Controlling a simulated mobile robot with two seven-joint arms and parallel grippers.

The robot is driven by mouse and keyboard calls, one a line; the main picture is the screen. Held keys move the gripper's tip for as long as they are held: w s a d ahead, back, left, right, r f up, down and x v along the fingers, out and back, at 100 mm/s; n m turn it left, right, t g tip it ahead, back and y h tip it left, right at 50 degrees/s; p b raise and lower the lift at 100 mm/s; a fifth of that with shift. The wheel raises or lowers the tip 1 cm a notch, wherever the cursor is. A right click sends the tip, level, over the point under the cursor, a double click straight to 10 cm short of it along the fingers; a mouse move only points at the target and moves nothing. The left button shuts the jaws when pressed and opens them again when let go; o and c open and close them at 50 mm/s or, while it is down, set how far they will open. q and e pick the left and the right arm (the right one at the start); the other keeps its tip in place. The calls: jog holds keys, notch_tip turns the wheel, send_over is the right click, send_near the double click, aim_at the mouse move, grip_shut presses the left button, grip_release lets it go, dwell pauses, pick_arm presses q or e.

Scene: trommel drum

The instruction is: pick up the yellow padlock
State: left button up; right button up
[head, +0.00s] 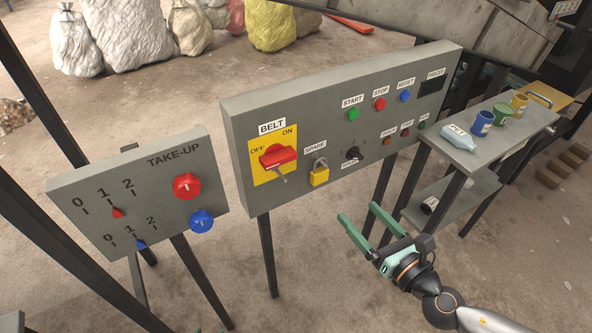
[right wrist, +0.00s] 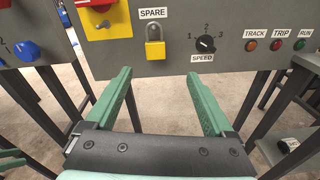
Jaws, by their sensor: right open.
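The yellow padlock (head: 319,176) hangs on the grey control panel, under the SPARE label and to the right of the BELT switch in the head view. In the right wrist view the padlock (right wrist: 155,48) shows upright with its grey shackle on top, at upper middle. My right gripper (head: 360,222) is open and empty, below and to the right of the padlock in the head view. In the right wrist view its green fingers (right wrist: 163,98) stand apart, with the padlock beyond and above the gap. Nothing touches the padlock but the panel.
The red BELT switch (head: 278,157) is left of the padlock, the SPEED knob (head: 354,154) right of it. A TAKE-UP panel (head: 72,206) stands at left. A shelf (head: 528,125) with a bottle and cups is at right. Dark posts hold the panels.

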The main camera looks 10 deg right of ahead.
jog(key=w+n, duration=0.1)
jog(key=n, duration=0.1)
jog(key=p, duration=0.2)
send_near(322, 175)
jog(key=w, duration=0.2)
jog(key=shift+y, duration=0.4)
jog(key=shift+x, duration=3.4)
jog(key=shift+a+f, duration=0.1)
jog(key=shift+s, duration=0.1)
jog(key=shift+c, duration=0.2)
grip_shut()
